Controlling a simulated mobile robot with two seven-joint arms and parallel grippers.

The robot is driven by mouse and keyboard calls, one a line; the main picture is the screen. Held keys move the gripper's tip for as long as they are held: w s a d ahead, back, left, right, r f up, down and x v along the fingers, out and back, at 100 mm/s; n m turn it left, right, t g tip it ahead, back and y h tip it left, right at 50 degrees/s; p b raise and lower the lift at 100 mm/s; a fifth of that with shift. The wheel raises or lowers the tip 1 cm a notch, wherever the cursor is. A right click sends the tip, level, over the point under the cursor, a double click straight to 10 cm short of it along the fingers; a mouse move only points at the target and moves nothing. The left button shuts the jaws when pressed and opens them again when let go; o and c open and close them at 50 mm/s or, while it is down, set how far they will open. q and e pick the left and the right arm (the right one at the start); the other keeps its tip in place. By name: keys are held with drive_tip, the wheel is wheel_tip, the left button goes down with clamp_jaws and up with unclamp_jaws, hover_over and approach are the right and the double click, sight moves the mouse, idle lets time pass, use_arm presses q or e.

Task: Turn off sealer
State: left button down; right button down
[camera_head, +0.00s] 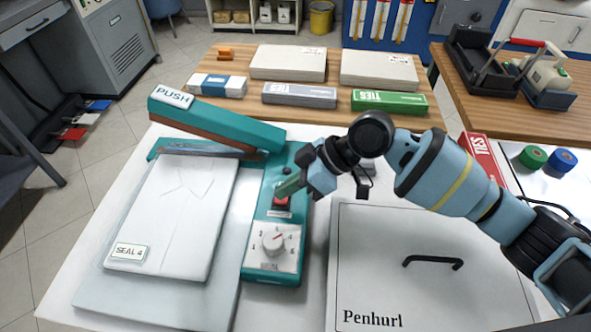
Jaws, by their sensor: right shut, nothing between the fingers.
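The teal sealer (272,265) stands on the white table, with its lever arm marked PUSH (215,122) raised at an angle at the back left. On its control panel are a red switch (283,203) and, nearer the front, a white dial knob (274,243) with numbers around it. My right gripper (286,189) is shut and empty, with its fingertips at the red switch and partly covering it. I cannot tell whether they touch it or which way the switch is set. A white packet marked SEAL 4 (170,215) lies left of the panel. My left gripper is out of view.
A white lidded box marked Penhurl (400,295) with a black handle is right of the sealer. Behind, a wooden surface (228,62) holds several boxes, including a green TIES box (388,102). Tape rolls (533,157) lie at the right.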

drive_tip(key=shift+s+f, duration=0.1)
drive_tip(key=shift+f, duration=0.55)
drive_tip(key=shift+s+f+t, duration=0.15)
drive_tip(key=shift+f+t, duration=0.05)
drive_tip(key=shift+t, duration=0.1)
drive_tip(key=shift+w+d+r, duration=0.15)
drive_tip(key=shift+w+r, duration=0.1)
drive_tip(key=shift+w, duration=0.5)
